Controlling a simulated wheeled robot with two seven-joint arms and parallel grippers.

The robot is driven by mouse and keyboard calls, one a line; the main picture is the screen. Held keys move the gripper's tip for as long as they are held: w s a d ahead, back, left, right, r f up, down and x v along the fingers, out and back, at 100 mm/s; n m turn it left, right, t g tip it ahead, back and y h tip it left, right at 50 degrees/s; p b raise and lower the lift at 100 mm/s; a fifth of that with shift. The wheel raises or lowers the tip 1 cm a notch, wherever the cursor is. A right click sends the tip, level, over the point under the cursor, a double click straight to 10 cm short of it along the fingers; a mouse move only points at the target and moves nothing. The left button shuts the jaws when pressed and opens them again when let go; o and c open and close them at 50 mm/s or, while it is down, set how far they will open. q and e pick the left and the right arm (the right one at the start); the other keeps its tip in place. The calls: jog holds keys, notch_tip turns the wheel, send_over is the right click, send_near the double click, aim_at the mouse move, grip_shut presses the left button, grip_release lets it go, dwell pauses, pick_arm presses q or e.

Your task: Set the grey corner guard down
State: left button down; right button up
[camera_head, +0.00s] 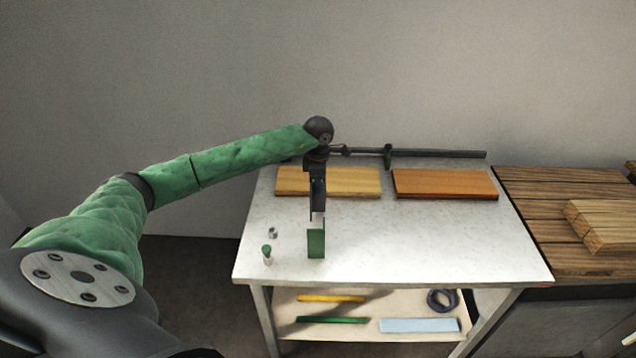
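My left gripper (317,216) points straight down over the front middle of the white table. Directly below its fingertips is an upright, angled piece (316,242) with a green face and a thin paler edge at its left. It is the only thing here shaped like a corner guard, though it looks green rather than grey. The fingertips meet or nearly meet its top edge; I cannot tell whether they grip it. Its lower end appears at or just above the tabletop. My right gripper is not in view.
On the white table (400,235), a small metal cylinder (272,233) and a green-topped bottle (266,254) stand left of the piece. A pale board (350,182) and an orange board (444,183) lie behind. The table's right front is clear.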

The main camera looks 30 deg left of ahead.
pick_arm(q)
jog(key=shift+f, duration=0.35)
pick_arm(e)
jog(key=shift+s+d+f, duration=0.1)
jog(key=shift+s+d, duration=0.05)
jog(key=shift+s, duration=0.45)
pick_arm(q)
jog(key=shift+f, duration=0.1)
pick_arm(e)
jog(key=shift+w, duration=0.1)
pick_arm(q)
jog(key=c, duration=1.8)
grip_release()
jog(key=shift+o, duration=1)
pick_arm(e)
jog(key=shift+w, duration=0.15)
